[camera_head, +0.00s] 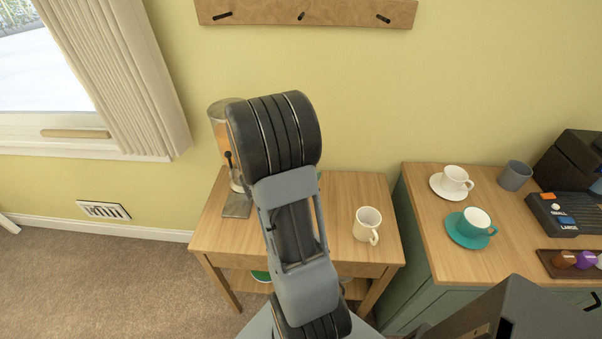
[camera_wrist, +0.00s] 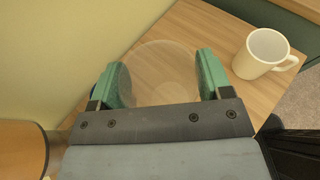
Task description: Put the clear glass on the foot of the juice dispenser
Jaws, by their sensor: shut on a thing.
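The clear glass (camera_wrist: 160,58) is between the green finger pads of my gripper (camera_wrist: 164,76), which is shut on it. The glass is seen from above, over the wooden side table; its height above the top is hard to judge. In the head view my arm hides both glass and gripper. The juice dispenser (camera_head: 218,120) stands at the back left of the side table, partly behind my arm, with an orange tank. Its grey foot (camera_head: 237,206) juts forward at the table's left. An orange-brown round shape at the wrist view's lower left appears to be the dispenser (camera_wrist: 20,150).
A white mug (camera_head: 367,225) stands on the right of the side table (camera_head: 335,190). A green cabinet with a wooden top (camera_head: 425,190) beside it bears cups on saucers, a grey cup (camera_head: 515,176) and a machine. The yellow wall is close behind.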

